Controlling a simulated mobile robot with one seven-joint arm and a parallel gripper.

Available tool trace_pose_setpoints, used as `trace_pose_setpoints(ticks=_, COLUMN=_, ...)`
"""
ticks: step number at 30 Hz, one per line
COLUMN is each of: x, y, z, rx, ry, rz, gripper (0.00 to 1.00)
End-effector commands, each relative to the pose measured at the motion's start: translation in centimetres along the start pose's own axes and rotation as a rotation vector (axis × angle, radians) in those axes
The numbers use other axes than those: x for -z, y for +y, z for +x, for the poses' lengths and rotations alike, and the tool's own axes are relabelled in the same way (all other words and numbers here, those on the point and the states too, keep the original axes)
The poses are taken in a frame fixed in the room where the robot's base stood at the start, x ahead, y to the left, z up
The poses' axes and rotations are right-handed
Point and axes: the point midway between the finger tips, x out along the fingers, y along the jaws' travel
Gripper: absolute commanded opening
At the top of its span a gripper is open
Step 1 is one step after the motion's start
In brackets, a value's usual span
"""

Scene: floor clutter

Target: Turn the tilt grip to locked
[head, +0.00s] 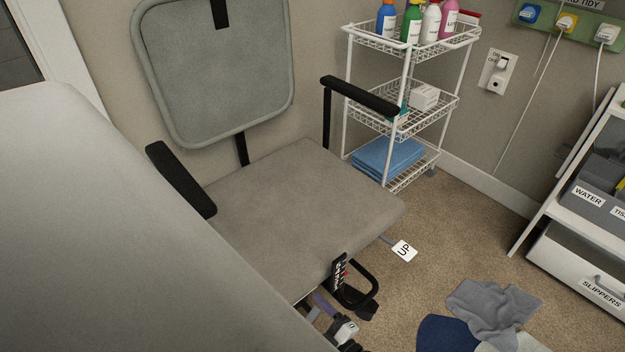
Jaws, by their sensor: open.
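A grey office chair stands in the middle, its seat (295,205) turned towards the lower right. Under the seat's front edge is a black loop-shaped grip (373,283), which looks like the tilt grip. Beside it is an upright black plate (339,272) with white lettering and a red mark, too small to read. A lever with a white UP tag (403,251) sticks out at the seat's right. A purple-grey lever (323,303) shows lower down, near a small white piece I cannot identify.
A white wire trolley (403,85) with bottles and blue cloths stands behind the chair. Crumpled grey cloth (492,310) and a dark blue one (445,334) lie on the carpet. A white drawer unit (577,262) stands at right.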

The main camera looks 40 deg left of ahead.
Motion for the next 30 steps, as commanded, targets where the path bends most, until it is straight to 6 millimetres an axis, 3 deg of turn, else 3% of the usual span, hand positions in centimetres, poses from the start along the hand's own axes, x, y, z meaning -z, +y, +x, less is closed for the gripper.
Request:
trace_pose_setpoints(ticks=9, x=-0.03, y=-0.01, z=0.24, rx=0.0, ry=-0.001, rz=0.0, gripper=0.67)
trace_pose_setpoints(ticks=19, x=-0.04, y=-0.03, z=0.22, rx=0.001, ry=-0.001, rz=0.0, gripper=0.24)
trace_pose_setpoints(ticks=30, x=0.07, y=0.12, z=0.19, rx=0.001, ry=-0.002, rz=0.059, gripper=0.23)
